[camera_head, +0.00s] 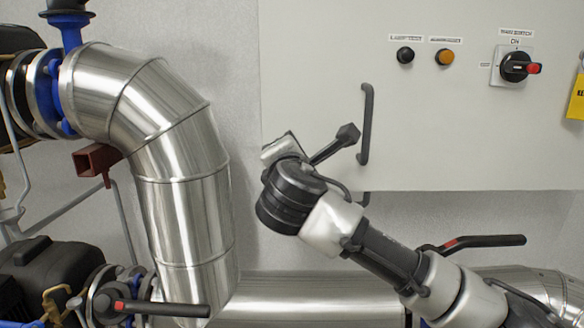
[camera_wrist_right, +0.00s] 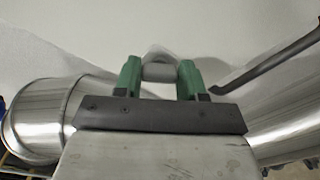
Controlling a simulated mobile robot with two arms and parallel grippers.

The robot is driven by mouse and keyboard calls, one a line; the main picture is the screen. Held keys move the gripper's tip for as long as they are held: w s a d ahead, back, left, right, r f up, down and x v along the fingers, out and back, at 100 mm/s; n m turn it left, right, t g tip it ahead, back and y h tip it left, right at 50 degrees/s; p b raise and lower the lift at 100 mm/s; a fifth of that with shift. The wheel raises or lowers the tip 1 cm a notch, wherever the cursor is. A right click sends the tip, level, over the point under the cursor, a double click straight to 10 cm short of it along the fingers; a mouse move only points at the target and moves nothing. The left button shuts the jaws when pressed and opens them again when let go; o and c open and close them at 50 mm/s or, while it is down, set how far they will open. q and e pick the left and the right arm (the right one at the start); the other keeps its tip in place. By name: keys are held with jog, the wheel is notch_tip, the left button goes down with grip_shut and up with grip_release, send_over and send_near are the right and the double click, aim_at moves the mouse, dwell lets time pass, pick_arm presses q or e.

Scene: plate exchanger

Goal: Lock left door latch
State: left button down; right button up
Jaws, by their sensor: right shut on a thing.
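The left door latch shows in the right wrist view as a small grey rounded piece (camera_wrist_right: 158,70) on the pale cabinet side, between my green fingertips. My right gripper (camera_wrist_right: 158,80) is shut on this grey piece, one finger on each side. In the head view my right arm comes in from the lower right, and my right gripper (camera_head: 281,148) is at the left edge of the light grey cabinet (camera_head: 430,130). The wrist hides the fingertips and the latch there. My left gripper is not in view.
A black door handle (camera_head: 366,125) stands out from the cabinet front, right of my gripper. A large silver pipe (camera_head: 185,190) bends down close on the left. A black valve lever (camera_head: 480,241) is at lower right. A rotary switch (camera_head: 515,67) is at upper right.

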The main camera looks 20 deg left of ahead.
jog(key=shift+f+m+b, duration=0.15)
jog(key=shift+m+b, duration=0.6)
jog(key=shift+m, duration=0.85)
jog(key=shift+f+m+b, duration=0.1)
jog(key=shift+m+b, duration=0.65)
jog(key=shift+m, duration=0.85)
jog(key=o, duration=0.9)
jog(key=shift+d, duration=0.1)
jog(key=b+v, duration=0.3)
jog(key=v, duration=0.7)
jog(key=shift+s+r+b, duration=0.1)
jog(key=shift+s+b, duration=0.2)
jog(key=shift+s, duration=0.05)
